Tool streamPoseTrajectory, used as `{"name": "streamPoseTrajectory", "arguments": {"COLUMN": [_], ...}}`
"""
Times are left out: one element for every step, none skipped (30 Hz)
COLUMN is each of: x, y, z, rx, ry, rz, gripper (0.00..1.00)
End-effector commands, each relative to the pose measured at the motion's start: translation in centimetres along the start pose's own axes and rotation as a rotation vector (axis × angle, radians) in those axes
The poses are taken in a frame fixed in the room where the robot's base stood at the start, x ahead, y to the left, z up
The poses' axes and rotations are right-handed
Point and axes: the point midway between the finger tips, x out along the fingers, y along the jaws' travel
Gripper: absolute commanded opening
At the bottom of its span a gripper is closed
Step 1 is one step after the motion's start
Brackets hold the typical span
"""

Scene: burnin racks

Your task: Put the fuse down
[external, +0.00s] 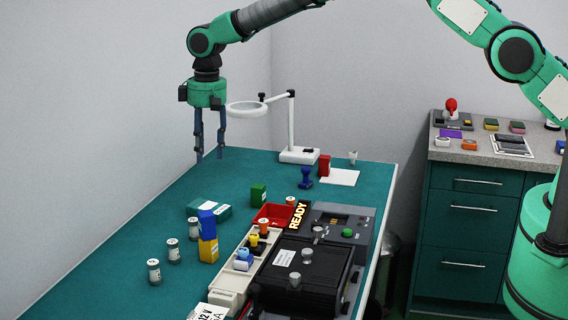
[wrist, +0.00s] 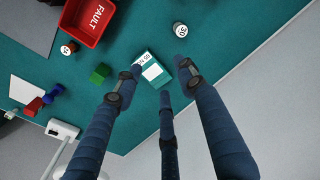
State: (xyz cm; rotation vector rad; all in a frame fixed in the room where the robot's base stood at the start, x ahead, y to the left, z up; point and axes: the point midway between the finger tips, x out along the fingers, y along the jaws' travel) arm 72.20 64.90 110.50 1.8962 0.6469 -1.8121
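My gripper (external: 210,154) hangs above the far left part of the teal table, fingers pointing down. Its fingers (wrist: 159,68) are spread with nothing between them. Small labelled cylinders that look like fuses stand upright on the table: one near the front (external: 154,271), another behind it (external: 173,250) and a third (external: 194,229). No fuse shows in my gripper.
A magnifier lamp (external: 291,125) rises at the back. The table's left part is mostly clear.

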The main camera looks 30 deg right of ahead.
Motion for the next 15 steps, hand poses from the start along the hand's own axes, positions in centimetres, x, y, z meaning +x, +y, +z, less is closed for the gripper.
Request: {"name": "streamPoseTrajectory", "arguments": {"x": [-1.9,-2.9,-4.2,-5.0,-5.9,-7.2,-8.0,-8.9,-10.0,-10.8,-11.7,-12.8,-13.6,-14.4,-15.4], "y": [1.5,2.3,3.3,4.1,4.8,5.8,6.6,7.3,8.2,8.9,9.7,10.6,11.2,12.0,12.9], "z": [0.4,0.7,1.1,1.4,1.8,2.3,2.7,3.1,3.7,4.2,4.7,5.3,5.9,6.4,7.2], "rx": [0.014,0.020,0.030,0.037,0.043,0.052,0.059,0.066,0.074,0.081,0.089,0.097,0.104,0.111,0.120], "ry": [0.011,0.016,0.022,0.027,0.031,0.038,0.042,0.047,0.053,0.057,0.062,0.068,0.073,0.078,0.084], "rz": [0.000,0.000,0.000,0.000,0.000,0.001,0.001,0.001,0.002,0.002,0.003,0.003,0.004,0.004,0.005], "gripper": [0.40,0.40,0.40,0.40,0.40,0.40,0.40,0.40,0.40,0.40,0.40,0.40,0.40,0.40,0.40]}}
